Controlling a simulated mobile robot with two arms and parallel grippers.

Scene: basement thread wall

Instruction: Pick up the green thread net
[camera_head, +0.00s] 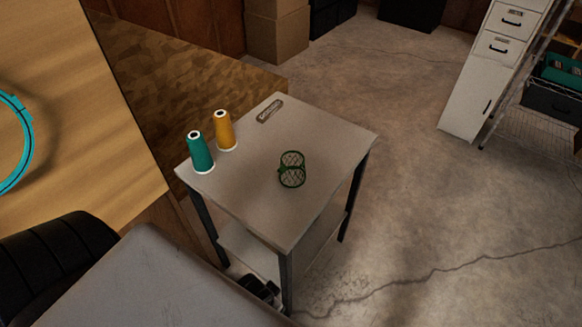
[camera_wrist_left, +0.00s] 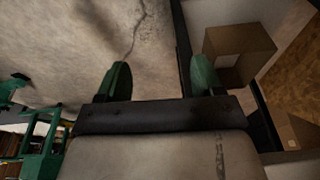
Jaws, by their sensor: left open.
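The green thread net (camera_head: 292,169) is a small open-mesh cylinder on top of a small grey side table (camera_head: 255,200), right of the table's middle. It stands apart from the other things there. My left gripper (camera_wrist_left: 161,78) shows in the left wrist view, with its two green fingers spread wide and nothing between them. Bare floor shows beyond the fingers, and I do not see the net in that view. I cannot make out either gripper in the head view.
A teal thread spool (camera_head: 201,153) and a yellow thread spool (camera_head: 226,131) stand left of the net. A small metal item (camera_head: 270,110) lies near the table's far corner. A wooden worktop (camera_head: 95,110) is at left. A white cabinet (camera_head: 490,75) and wire shelving (camera_head: 535,125) stand right, beyond open floor.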

